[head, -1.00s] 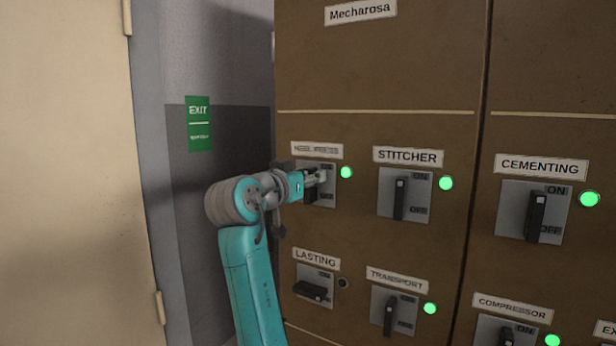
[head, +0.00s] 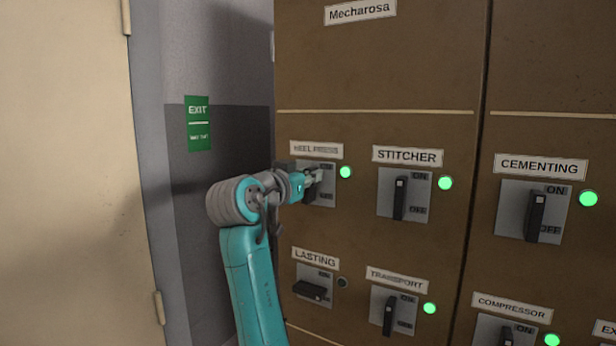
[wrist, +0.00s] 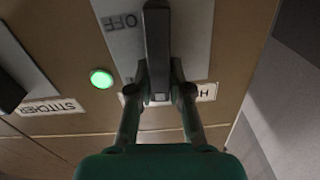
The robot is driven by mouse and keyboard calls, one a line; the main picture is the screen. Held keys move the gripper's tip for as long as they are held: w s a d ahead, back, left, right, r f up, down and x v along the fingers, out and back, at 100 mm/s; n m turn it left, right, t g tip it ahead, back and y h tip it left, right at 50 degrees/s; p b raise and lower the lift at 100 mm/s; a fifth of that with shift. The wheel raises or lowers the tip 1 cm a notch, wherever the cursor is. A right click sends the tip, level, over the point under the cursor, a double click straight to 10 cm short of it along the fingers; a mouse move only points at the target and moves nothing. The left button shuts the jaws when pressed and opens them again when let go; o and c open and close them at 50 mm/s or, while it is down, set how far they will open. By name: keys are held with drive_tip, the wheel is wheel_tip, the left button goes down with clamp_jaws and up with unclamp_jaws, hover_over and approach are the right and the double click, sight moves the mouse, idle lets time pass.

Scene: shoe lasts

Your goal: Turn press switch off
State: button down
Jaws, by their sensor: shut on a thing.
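The heel press switch is a black lever on a grey plate (head: 328,198) at the upper left of the brown cabinet, under the HEEL PRESS label (head: 316,150). Its lamp (head: 346,172) is lit green. In the wrist view, which is upside down, the dark lever (wrist: 157,40) stands in line with the plate, and the lamp (wrist: 101,78) is green. My gripper (head: 314,180) is at this switch and hides part of it. In the wrist view my gripper (wrist: 158,82) has its fingers on both sides of the lever near its upper end, shut on it.
The STITCHER switch (head: 400,194) is to the right, with a green lamp. The LASTING switch (head: 312,290) is below, its lever sideways and lamp dark. TRANSPORT (head: 390,315) and CEMENTING (head: 536,215) have green lamps. A grey wall with an EXIT sign (head: 199,123) is left.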

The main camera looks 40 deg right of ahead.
sight(325, 185)
drive_tip(key=m, duration=0.2)
drive_tip(key=s+m, duration=0.1)
drive_tip(key=m, duration=0.1)
drive_tip(key=shift+d+f, duration=0.1)
drive_tip(key=m, duration=0.4)
drive_tip(key=shift+s+d+f+m, duration=0.15)
drive_tip(key=shift+s+f+m, duration=0.15)
drive_tip(key=shift+f+m, duration=0.1)
drive_tip(key=m, duration=0.3)
drive_tip(key=shift+s+d+f+m, duration=0.1)
drive_tip(key=shift+s+f+m, duration=0.05)
drive_tip(key=shift+f+m, duration=0.15)
drive_tip(key=shift+s+f+m, duration=0.1)
drive_tip(key=shift+f+m, duration=0.15)
drive_tip(key=shift+m, duration=0.85)
drive_tip(key=shift+f+m, duration=0.2)
drive_tip(key=shift+m, duration=0.9)
drive_tip(key=c, duration=1.1)
unclamp_jaws()
drive_tip(key=v, duration=1.2)
